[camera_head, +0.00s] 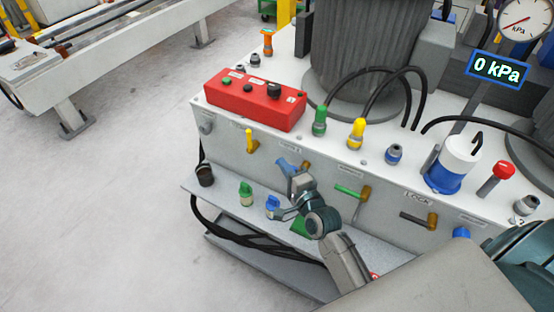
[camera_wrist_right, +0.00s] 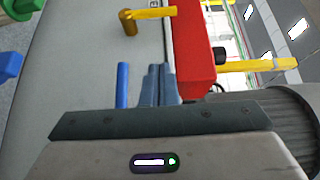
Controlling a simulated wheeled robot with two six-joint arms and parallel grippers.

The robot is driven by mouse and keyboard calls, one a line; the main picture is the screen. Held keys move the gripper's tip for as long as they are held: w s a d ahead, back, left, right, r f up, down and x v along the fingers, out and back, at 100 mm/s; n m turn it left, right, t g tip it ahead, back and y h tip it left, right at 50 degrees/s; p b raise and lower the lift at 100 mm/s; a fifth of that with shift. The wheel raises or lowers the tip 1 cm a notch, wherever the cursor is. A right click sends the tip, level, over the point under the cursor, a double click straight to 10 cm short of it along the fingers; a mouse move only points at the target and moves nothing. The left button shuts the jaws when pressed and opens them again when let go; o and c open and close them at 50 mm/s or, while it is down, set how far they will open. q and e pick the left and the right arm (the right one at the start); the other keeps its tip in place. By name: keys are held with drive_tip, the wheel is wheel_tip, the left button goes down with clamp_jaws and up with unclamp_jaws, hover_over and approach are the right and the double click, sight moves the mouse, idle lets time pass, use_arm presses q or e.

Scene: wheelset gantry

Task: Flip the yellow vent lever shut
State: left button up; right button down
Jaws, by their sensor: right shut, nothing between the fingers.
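The yellow vent lever (camera_head: 249,138) is on the front panel of the white unit, left of the other levers. Its handle stands upright from a brass valve body. In the right wrist view the yellow lever (camera_wrist_right: 152,13) is at the top, with its handle pointing right toward the red box. My right gripper (camera_head: 287,166) is shut and empty, right of and below the yellow lever, apart from it. In the right wrist view its blue-grey fingers (camera_wrist_right: 158,84) are together beside a blue lever (camera_wrist_right: 122,84); I cannot tell if they touch. My left gripper is not in view.
A red button box (camera_head: 255,100) sits on top above the yellow lever. A green lever (camera_head: 350,191) and a dark lever (camera_head: 415,219) are to the right. Green (camera_head: 246,196) and blue (camera_head: 272,204) plugs stand on the shelf below. A display (camera_head: 497,68) reads 0 kPa.

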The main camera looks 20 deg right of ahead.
drive_tip(key=w+a, duration=0.3)
drive_tip(key=w, duration=0.7)
drive_tip(key=shift+w+a, duration=0.3)
drive_tip(key=shift+w, duration=0.1)
